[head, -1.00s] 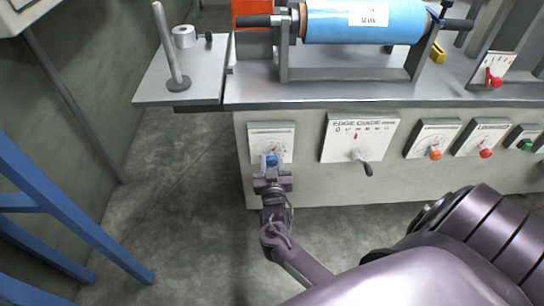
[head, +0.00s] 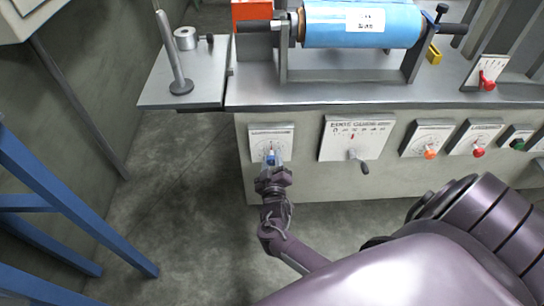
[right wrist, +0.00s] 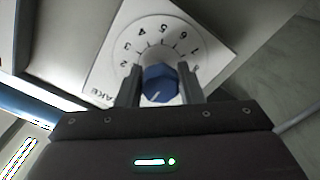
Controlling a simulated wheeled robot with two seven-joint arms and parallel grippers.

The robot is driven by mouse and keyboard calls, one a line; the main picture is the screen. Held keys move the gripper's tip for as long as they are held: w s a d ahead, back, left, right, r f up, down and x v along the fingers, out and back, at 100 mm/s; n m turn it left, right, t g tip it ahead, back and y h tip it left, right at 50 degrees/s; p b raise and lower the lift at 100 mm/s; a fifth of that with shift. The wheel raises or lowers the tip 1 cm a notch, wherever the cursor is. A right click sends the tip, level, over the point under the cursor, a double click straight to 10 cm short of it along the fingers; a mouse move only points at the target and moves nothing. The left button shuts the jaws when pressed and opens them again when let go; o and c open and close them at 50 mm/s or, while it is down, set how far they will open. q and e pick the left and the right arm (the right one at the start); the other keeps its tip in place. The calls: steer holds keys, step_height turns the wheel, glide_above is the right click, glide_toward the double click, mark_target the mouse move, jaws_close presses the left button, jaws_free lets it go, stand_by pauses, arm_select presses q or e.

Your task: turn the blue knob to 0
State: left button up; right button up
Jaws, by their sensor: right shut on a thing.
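The blue knob (head: 271,158) sits on a white dial plate (head: 286,132) at the left end of the machine's front. It shows large in the right wrist view (right wrist: 160,84), with a pale line on its face. Dial numbers around 2 to 8 show there upside down; the fingers hide part of the scale, and I cannot tell the exact setting. My right gripper (right wrist: 158,78) is shut on the blue knob, one finger on each side. It also shows in the head view (head: 272,166), in front of the plate. My left gripper is out of view.
Right of the dial are an edge guide plate (head: 335,150) with a crank (head: 362,163), an orange knob (head: 430,154), a red knob (head: 478,153) and a green knob (head: 517,143). A blue roll (head: 330,25) lies above. Blue frame bars (head: 75,200) stand at left.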

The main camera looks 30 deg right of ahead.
stand_by(0.3)
steer(key=o, duration=1)
steer(key=shift+c, duration=0.2)
steer(key=shift+s+a, duration=0.2)
steer(key=shift+s, duration=0.1)
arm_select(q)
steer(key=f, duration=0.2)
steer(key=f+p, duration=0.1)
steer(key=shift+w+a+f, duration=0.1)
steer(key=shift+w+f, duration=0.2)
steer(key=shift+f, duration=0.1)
arm_select(e)
steer(key=v, duration=0.7)
